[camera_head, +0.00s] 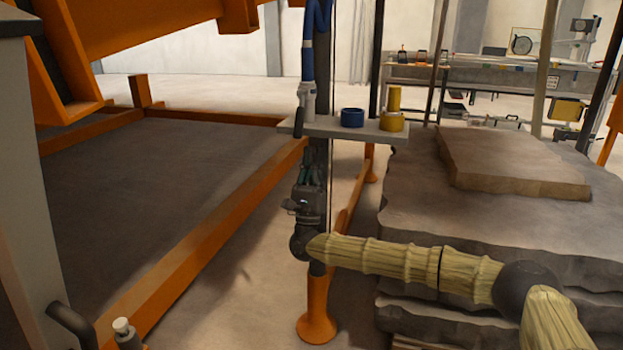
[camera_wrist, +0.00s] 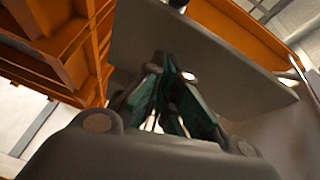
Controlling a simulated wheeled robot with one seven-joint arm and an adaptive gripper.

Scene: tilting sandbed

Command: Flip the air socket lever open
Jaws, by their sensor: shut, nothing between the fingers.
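In the head view a blue hose runs down to a pale grey fitting (camera_head: 308,100), which looks like the air socket, at the left end of a small grey shelf (camera_head: 350,129). A dark part beside the fitting may be its lever, but it is too small to tell. My gripper (camera_head: 309,160) points upward just below the shelf, beside a dark post, shut and empty. In the wrist view my green gripper fingers (camera_wrist: 174,72) point toward the shelf's flat underside (camera_wrist: 222,72). The fitting's lever cannot be made out there.
The orange-framed sandbed (camera_head: 150,190) lies left. Stacked stone slabs (camera_head: 490,210) fill the right, close to my arm. A workbench (camera_head: 480,75) stands behind.

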